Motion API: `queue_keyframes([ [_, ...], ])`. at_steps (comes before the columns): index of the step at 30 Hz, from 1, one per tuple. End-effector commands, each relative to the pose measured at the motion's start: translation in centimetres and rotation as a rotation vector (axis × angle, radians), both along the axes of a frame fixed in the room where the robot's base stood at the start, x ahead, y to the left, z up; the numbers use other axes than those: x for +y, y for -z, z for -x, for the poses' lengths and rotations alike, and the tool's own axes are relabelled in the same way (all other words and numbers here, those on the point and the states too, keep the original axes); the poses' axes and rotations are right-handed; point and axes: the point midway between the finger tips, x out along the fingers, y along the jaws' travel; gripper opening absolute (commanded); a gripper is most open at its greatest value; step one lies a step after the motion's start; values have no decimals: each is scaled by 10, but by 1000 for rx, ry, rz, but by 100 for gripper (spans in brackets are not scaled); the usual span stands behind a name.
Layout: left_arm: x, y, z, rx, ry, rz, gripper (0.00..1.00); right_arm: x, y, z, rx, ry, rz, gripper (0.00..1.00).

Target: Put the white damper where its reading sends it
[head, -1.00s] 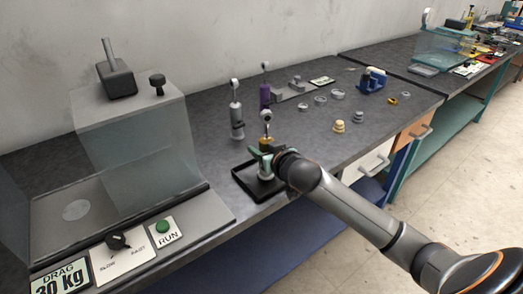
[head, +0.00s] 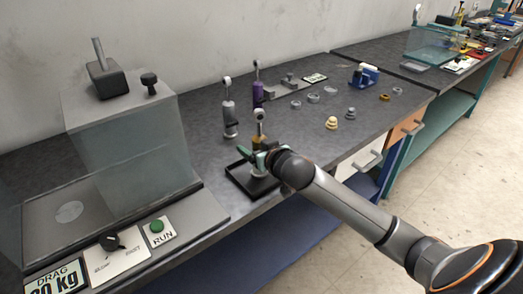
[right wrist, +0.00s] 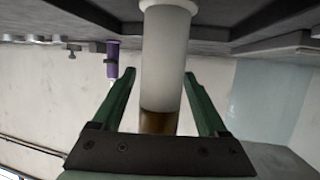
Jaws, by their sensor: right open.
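The white damper (right wrist: 165,60) stands between the two green fingers of my right gripper (right wrist: 160,105) in the right wrist view, with gaps at both sides. In the head view its eye end (head: 260,116) rises above my right gripper (head: 260,157); much of its body is hidden by the gripper. It is upright over the black tray (head: 236,187) at the bench's front edge. My right gripper is open around it. The test rig's sign (head: 55,277) reads DRAG, with a kg figure cut by the frame edge. My left gripper is not in view.
A clear-walled rig (head: 135,140) with a green RUN button (head: 157,227) and black knob (head: 110,241) stands left. A grey damper (head: 229,110) and purple damper (head: 256,90) stand behind. Several rings and a blue fixture (head: 364,75) lie right.

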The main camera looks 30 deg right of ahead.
Motion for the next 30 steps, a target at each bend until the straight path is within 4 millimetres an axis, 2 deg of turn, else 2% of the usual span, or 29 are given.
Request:
queue_keyframes([
  [5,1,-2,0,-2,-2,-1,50,3,-6,20,1,-2,0,76],
  [18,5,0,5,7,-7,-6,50,11,-33,93,2,-1,-1,76],
  [24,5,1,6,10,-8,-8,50,13,-39,109,1,0,0,76],
  [30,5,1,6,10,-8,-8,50,13,-41,112,0,1,0,76],
])
